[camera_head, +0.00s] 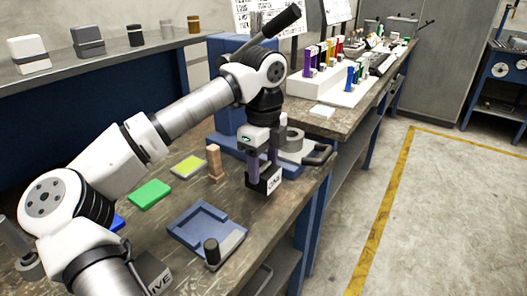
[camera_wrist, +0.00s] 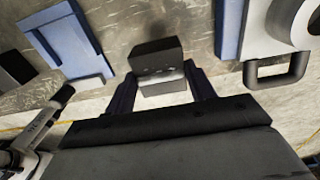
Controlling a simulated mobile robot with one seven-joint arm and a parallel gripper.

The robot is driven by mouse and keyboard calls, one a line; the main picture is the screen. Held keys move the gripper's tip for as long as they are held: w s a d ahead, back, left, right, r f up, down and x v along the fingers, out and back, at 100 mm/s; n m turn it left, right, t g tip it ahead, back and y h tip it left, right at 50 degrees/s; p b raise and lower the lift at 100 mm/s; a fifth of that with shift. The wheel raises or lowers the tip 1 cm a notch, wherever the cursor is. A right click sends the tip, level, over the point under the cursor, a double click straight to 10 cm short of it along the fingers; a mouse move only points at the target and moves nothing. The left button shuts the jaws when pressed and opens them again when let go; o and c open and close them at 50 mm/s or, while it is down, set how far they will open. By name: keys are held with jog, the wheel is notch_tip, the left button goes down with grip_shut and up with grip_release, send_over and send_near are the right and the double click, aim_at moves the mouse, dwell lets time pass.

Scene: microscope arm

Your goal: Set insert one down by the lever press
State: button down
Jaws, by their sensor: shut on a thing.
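Insert one (camera_head: 269,183), a black and white block with lettering on its pale face, is between the fingers of my gripper (camera_head: 262,170). My gripper is shut on it, with the fingers pointing down. In the wrist view the block (camera_wrist: 156,52) shows its dark part and grey part between the two fingers (camera_wrist: 160,78). It is over or on the bench near the right edge; I cannot tell whether it touches. The lever press (camera_head: 229,50) is blue with a black-gripped lever, behind my arm, which hides part of it.
A blue fixture tray (camera_head: 190,226) with a black knob lies in front. A wooden peg (camera_head: 214,162), yellow pad (camera_head: 188,165) and green pad (camera_head: 150,194) are left of the insert. A grey ring part with a black handle (camera_head: 319,155) is close on the right.

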aim_at(263, 169)
jog(key=shift+f, duration=1.95)
jog(key=shift+f, duration=0.2)
jog(key=c, duration=0.5)
grip_release()
jog(key=shift+r, duration=0.15)
notch_tip(263, 169, up, 12)
